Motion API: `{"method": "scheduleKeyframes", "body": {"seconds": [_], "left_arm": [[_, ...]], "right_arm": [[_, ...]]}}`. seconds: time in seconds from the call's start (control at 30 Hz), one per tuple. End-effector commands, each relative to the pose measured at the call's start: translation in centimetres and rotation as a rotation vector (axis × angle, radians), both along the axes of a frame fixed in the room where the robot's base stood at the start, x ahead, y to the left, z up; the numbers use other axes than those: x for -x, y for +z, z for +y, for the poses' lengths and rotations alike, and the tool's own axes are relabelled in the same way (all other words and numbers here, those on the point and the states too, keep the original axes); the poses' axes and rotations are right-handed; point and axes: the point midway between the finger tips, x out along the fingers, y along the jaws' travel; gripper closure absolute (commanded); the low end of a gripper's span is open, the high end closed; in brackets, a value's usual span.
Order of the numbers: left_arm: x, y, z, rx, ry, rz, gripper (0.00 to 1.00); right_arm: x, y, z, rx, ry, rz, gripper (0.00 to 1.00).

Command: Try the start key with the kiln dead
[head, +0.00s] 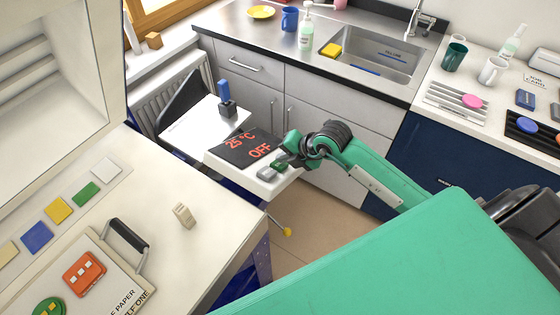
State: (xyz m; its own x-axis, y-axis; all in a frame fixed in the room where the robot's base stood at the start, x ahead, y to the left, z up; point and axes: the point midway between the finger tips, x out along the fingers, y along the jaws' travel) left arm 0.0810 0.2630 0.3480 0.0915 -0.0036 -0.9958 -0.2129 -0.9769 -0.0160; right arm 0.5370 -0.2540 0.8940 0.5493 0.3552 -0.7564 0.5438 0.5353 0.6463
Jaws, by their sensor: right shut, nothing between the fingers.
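The controller (215,158) is a pale box on a stand in the middle of the head view. Its dark display (243,150) reads "25 °C" and "OFF" in red. Two keys sit at its front edge, a grey one (267,173) and a green one (280,166). My right gripper (287,160) is shut and empty, with its fingertips at the green key and partly over it. I cannot tell whether they touch it. The open kiln (50,75) stands at the upper left, with a ridged pale inside. My left gripper is not in view.
A yellow-knobbed lever (285,231) sticks out below the controller. The pale worktop (185,255) at left holds coloured glass squares, a handled board (105,265) and a small beige block (184,215).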

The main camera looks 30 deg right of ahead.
Motion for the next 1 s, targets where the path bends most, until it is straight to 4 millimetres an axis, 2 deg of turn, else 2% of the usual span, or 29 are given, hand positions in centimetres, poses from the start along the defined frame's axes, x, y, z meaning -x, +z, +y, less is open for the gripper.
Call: {"method": "scheduleKeyframes", "body": {"seconds": [0.23,0.67,1.0], "left_arm": [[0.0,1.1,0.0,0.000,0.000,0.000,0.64],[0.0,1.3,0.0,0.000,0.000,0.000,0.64],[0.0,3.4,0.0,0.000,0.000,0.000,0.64]], "right_arm": [[-0.3,1.4,-0.5,0.001,-0.001,0.000,1.00],[-0.4,1.7,-0.7,0.001,-0.001,-0.001,1.00],[-1.0,4.6,-1.7,0.001,-0.001,-0.001,1.00]]}}
